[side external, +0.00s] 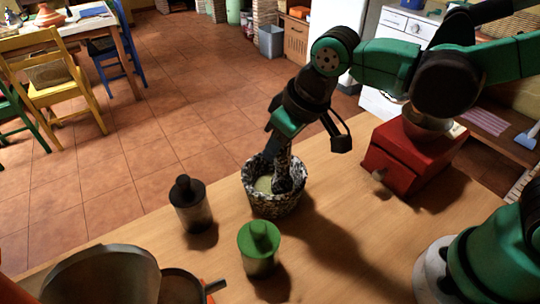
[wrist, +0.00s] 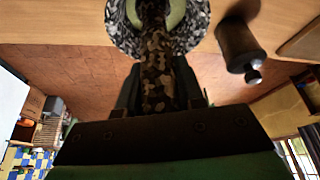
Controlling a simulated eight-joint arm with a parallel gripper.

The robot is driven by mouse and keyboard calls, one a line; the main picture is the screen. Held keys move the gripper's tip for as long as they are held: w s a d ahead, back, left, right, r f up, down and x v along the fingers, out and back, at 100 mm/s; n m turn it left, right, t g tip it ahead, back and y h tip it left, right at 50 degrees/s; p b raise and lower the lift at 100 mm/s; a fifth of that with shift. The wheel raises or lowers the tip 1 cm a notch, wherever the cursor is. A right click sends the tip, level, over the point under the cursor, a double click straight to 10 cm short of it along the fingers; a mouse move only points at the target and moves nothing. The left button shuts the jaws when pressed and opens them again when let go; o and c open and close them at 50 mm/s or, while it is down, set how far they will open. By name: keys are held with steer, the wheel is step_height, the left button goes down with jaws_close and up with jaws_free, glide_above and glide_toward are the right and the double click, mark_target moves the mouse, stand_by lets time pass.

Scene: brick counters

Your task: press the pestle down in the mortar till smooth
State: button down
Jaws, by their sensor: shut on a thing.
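The mortar (side external: 272,203) is a speckled black-and-white bowl on the wooden counter, with a pale green mass (side external: 263,184) inside. My gripper (side external: 285,135) is above the mortar and shut on the pestle's upper part. In the wrist view the pestle (wrist: 157,70) runs from between the fingers into the mortar (wrist: 122,30). The pestle's tip is hidden in the bowl.
A black-lidded jar (side external: 191,205) stands left of the mortar, and a green-lidded jar (side external: 259,248) in front of it. A red box grinder (side external: 412,157) is to the right. A metal pan (side external: 100,276) is at the front left. The counter's far edge lies just behind the mortar.

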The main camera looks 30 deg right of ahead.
steer(key=shift+r, duration=3.1)
